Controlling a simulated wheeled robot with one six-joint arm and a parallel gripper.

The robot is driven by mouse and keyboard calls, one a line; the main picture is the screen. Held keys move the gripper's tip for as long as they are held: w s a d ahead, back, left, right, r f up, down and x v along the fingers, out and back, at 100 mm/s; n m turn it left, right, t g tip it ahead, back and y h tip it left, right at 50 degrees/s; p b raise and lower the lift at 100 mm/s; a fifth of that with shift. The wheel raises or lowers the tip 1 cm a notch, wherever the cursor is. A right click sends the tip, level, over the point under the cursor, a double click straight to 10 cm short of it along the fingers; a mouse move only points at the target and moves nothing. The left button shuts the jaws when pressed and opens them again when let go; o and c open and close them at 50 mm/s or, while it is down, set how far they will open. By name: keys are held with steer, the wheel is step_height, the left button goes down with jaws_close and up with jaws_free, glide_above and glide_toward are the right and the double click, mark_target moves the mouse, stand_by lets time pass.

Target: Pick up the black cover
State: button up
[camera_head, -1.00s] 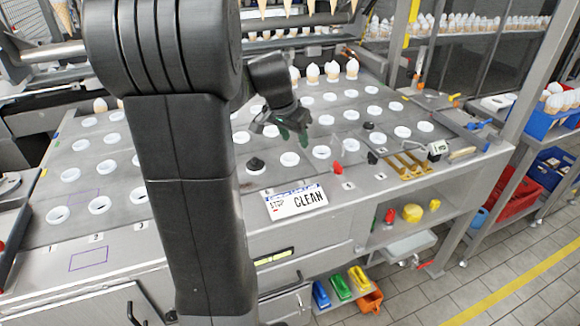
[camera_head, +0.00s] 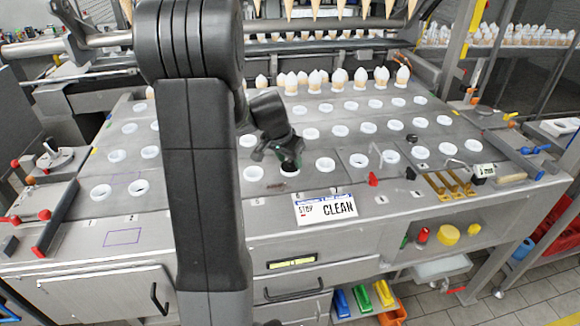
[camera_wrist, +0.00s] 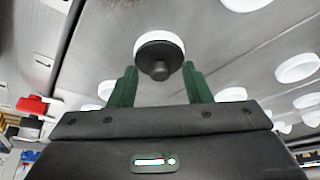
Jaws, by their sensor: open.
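A round black cover (camera_wrist: 160,52) with a small knob sits in a white ring on the grey table. My gripper (camera_wrist: 160,70) has two green fingers spread apart, one at each side of the cover's knob in the wrist view. They hold nothing, and I cannot tell whether they touch the cover. In the head view my gripper (camera_head: 289,162) is low over the front row of rings, right above the cover, which it mostly hides. A second small black piece (camera_head: 412,138) lies farther right on the table.
Rows of white rings fill the table top, with filled cones (camera_head: 340,78) along the back. A "CLEAN" sign (camera_head: 325,208) lies at the front edge. A red piece (camera_head: 374,179) and a brass rack (camera_head: 450,185) lie to the right.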

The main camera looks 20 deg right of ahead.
jaws_close()
